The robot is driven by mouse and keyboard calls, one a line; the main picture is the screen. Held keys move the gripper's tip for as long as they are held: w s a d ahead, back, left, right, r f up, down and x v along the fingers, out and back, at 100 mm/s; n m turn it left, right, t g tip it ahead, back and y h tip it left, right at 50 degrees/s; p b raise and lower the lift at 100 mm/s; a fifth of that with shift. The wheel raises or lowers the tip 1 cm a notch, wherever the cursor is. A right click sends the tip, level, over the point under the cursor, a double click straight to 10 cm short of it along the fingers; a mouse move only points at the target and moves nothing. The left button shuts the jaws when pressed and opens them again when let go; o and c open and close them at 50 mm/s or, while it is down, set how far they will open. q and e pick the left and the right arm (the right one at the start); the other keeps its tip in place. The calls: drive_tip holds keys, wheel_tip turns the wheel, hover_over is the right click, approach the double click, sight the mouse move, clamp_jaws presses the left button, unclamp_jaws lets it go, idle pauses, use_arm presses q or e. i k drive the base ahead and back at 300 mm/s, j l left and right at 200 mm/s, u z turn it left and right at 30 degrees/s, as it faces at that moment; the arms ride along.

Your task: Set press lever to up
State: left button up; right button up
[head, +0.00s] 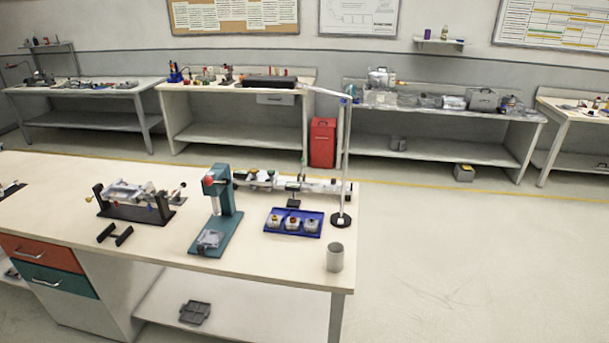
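A teal press (226,200) stands upright near the front edge of the near workbench (80,185). It has a flat teal base with a small grey block (210,239) on it. A red knob (208,181) shows at the upper left of the press, near its head. It looks like the end of the lever, but the lever's arm is too small to make out and I cannot tell its exact angle. Neither of my grippers is in the head view.
Left of the press are a black-framed fixture (136,200) and a small black stand (115,235). To its right are a blue tray (293,222) with three small parts, a tall lamp post (344,170) and a grey cup (334,257). Open floor (450,260) lies right of the bench.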

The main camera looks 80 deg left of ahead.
sight(208, 180)
drive_tip(key=u, duration=3.55)
